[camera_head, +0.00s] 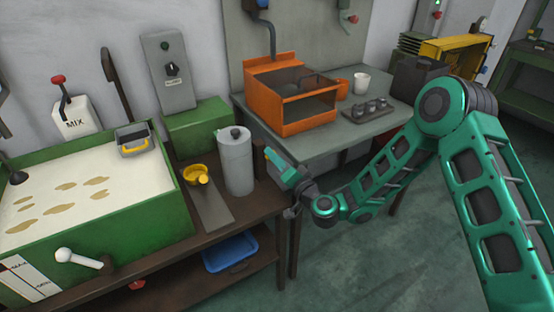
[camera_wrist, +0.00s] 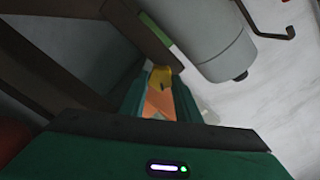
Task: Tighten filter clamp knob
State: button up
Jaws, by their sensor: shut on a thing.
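A grey cylindrical canister (camera_head: 235,165) stands upright on the brown bench, with a small dark knob (camera_head: 235,133) on its lid. My gripper (camera_head: 272,160) is just right of the canister, with a narrow gap showing between them. In the wrist view the canister (camera_wrist: 205,35) appears upside down at the upper right, its dark knob (camera_wrist: 240,76) apart from my fingers. My gripper (camera_wrist: 160,95) is shut on a small yellow-orange piece (camera_wrist: 160,76) between its teal fingers. I cannot tell whether this piece is the clamp knob or what it is attached to.
A yellow cup (camera_head: 198,174) is left of the canister, by a grey plate (camera_head: 213,210). A green sand-filled box (camera_head: 95,240) stands at the left. An orange open-fronted box (camera_head: 290,120) is on the grey table behind. A blue tray (camera_head: 230,252) lies on the lower shelf.

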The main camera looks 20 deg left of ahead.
jog(key=n, duration=0.6)
jog(key=shift+s+f, duration=0.1)
jog(key=shift+f, duration=0.05)
jog(key=shift+n, duration=0.4)
jog(key=o, duration=0.8)
jog(key=shift+a, duration=0.1)
